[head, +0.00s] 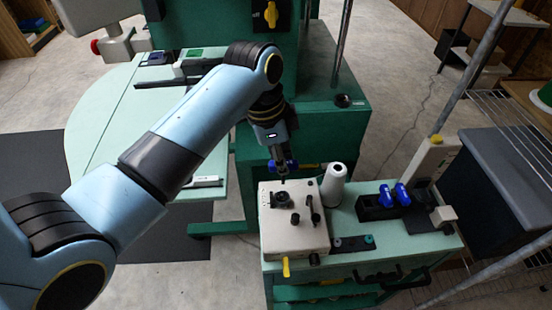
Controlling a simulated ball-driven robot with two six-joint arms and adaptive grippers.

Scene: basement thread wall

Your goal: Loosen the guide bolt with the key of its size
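My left gripper (280,158) comes down from above and is shut on a key with a blue handle (291,166). The key's dark shank points down at the back of a cream machine block (302,238). Whether its tip touches anything is too small to tell. The block carries a dark round fitting (282,197) and several dark knobs; I cannot tell which one is the guide bolt. Two more blue-handled keys, a left one (386,196) and a right one (402,194), stand in a black holder (373,210) to the right. My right gripper is not in view.
A white thread cone (333,186) stands close behind the block. A yellow lever (286,267) sticks out at its front. A dark tray (353,244) lies on the green bench (407,246) between block and holder. A wire rack (515,130) stands at the right.

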